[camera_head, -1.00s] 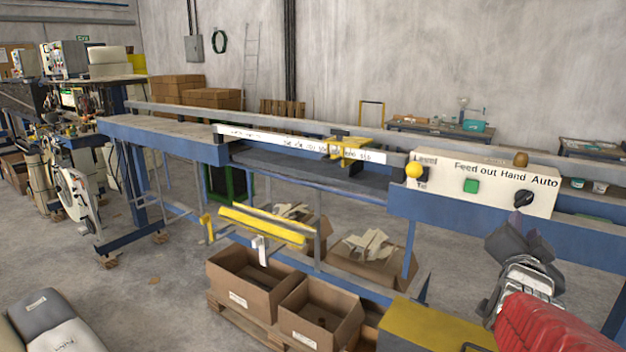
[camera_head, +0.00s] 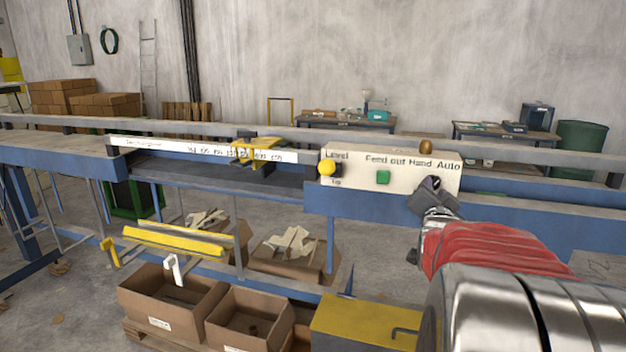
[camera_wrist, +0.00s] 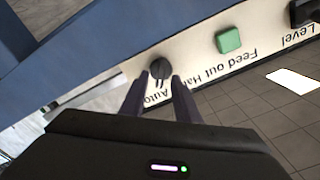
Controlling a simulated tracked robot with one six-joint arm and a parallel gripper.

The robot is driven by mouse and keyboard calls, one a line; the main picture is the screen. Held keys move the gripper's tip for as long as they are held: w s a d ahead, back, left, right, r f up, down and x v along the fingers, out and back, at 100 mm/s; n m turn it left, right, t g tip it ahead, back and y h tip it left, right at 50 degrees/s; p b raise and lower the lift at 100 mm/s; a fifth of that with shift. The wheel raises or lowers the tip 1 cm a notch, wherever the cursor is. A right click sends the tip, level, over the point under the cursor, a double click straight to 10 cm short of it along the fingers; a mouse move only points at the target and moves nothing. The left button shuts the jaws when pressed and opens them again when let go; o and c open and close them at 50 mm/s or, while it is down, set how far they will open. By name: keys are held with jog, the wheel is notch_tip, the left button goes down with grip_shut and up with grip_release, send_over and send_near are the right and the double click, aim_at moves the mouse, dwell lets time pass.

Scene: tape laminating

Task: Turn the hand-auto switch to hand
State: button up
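The black hand-auto knob (camera_head: 432,183) is on the right part of the cream control panel (camera_head: 345,185), below the words "Hand" and "Auto". In the wrist view, where the panel appears upside down, the knob (camera_wrist: 160,67) shows just past and between my two fingertips. My gripper (camera_head: 434,196) is at the knob in the head view and partly covers it. In the wrist view my gripper (camera_wrist: 160,76) is open, one finger on each side of the knob. I cannot tell whether the fingers touch it.
A green button (camera_head: 383,177) and a yellow ball-ended lever (camera_head: 326,168) are left of the knob on the panel. A brown knob (camera_head: 426,146) rises above its top edge. The blue rail (camera_head: 350,203) runs below.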

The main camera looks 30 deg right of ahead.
jog(key=shift+w+d, duration=0.35)
jog(key=shift+d, duration=0.2)
jog(key=shift+c, duration=0.5)
jog(key=shift+w+a, duration=0.1)
grip_shut()
jog(key=shift+d, duration=0.2)
jog(key=shift+a, duration=0.1)
